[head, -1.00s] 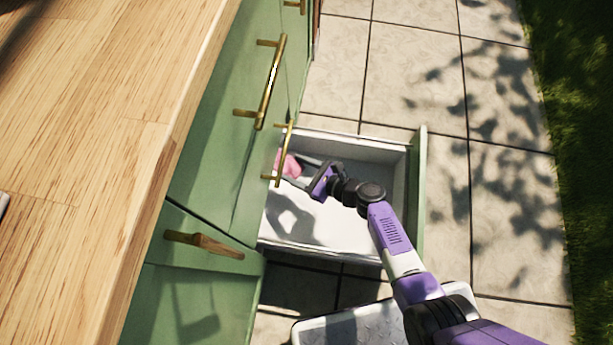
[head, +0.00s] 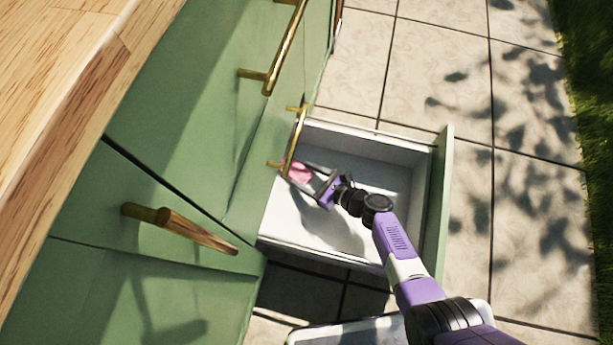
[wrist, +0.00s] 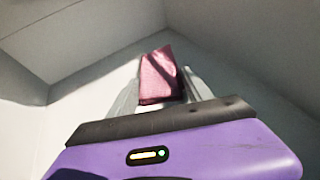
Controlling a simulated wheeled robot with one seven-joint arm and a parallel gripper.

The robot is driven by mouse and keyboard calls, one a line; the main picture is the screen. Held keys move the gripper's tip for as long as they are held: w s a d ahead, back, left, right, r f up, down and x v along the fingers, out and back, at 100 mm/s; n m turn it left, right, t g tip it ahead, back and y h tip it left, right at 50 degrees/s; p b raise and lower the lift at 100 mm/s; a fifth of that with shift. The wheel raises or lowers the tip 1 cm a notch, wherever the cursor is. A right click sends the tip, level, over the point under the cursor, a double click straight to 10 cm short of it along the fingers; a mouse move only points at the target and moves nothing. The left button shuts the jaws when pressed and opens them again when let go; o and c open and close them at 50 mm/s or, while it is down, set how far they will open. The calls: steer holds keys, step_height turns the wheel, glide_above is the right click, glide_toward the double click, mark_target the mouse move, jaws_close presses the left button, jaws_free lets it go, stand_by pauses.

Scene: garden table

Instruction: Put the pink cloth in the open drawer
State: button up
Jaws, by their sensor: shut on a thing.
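The pink cloth (head: 300,173) is between the fingers of my gripper (head: 305,180), inside the open drawer (head: 440,205) near its cabinet end. In the wrist view the cloth (wrist: 160,80) looks dark pink and folded, with my gripper's fingers (wrist: 160,92) on both sides of it. The pale drawer floor and walls surround it. I cannot tell whether the cloth touches the drawer floor. A brass handle partly covers the cloth in the head view.
The green cabinet (head: 170,120) with brass handles (head: 285,45) stands at left, under a wooden top (head: 50,70). Stone paving (head: 440,60) lies beyond the drawer. A light-coloured tray-like object (head: 345,333) is at the bottom, partly hidden by my arm. Much of the drawer floor is bare.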

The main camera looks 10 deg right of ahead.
steer(key=o, duration=1.5)
steer(key=shift+c, duration=0.2)
steer(key=shift+r, duration=0.2)
steer(key=p+v, duration=0.4)
steer(key=v, duration=0.2)
steer(key=shift+s+d+r, duration=0.1)
steer(key=shift+d, duration=0.05)
steer(key=shift+s+d+p, duration=0.3)
steer(key=shift+s+d, duration=0.05)
steer(key=shift+s, duration=0.05)
